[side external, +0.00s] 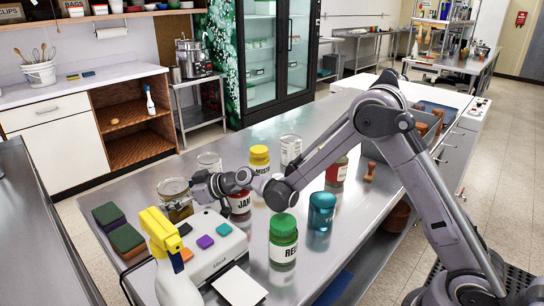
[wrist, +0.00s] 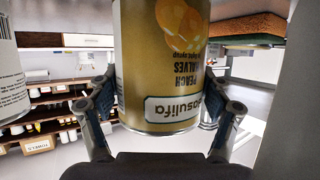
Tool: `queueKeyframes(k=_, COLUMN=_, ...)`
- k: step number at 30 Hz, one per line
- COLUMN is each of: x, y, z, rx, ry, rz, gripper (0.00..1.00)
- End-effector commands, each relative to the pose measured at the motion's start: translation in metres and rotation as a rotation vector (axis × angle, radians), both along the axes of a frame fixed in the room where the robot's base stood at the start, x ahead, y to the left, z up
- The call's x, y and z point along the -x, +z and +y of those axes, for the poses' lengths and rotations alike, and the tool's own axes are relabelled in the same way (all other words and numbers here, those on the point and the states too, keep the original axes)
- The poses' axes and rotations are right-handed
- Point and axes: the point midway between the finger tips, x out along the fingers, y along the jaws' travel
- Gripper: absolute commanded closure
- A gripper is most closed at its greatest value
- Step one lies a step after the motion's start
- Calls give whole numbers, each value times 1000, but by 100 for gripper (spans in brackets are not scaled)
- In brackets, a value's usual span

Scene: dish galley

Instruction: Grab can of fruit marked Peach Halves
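The can marked Peach Halves (wrist: 165,50) is gold with a picture of fruit and stands between the fingers of my gripper (wrist: 162,98) in the wrist view. Its label reads upside down there. One finger lies close along each side of it; whether both press on it I cannot tell. In the side external view the gold can (side external: 174,190) is at the near left of the steel counter, and my gripper (side external: 184,200) reaches it from the right. My gripper hides part of it, and I cannot tell whether it touches the counter.
A white can (side external: 209,161) stands behind, and the red jam jar (side external: 241,202) is close on the right. A yellow-topped spray bottle (side external: 172,255), a white box with buttons (side external: 213,247) and sponges (side external: 118,228) crowd the front. A green-lidded jar (side external: 283,240) stands right of the box.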

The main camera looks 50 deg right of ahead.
Motion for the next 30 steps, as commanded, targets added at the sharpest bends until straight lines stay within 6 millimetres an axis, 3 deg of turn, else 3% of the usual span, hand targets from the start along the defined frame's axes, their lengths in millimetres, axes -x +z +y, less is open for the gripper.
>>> queueKeyframes(k=2, x=0, y=1, z=0, rx=-1, ry=0, rz=-1, gripper=83)
queueKeyframes(k=11, x=0, y=5, z=0, rx=-1, ry=0, rz=-1, gripper=84)
queueKeyframes(k=24, x=0, y=73, z=0, rx=-1, ry=0, rz=-1, gripper=84)
queueKeyframes(k=30, x=-1, y=96, z=-3, rx=-1, ry=-2, rz=-1, gripper=84)
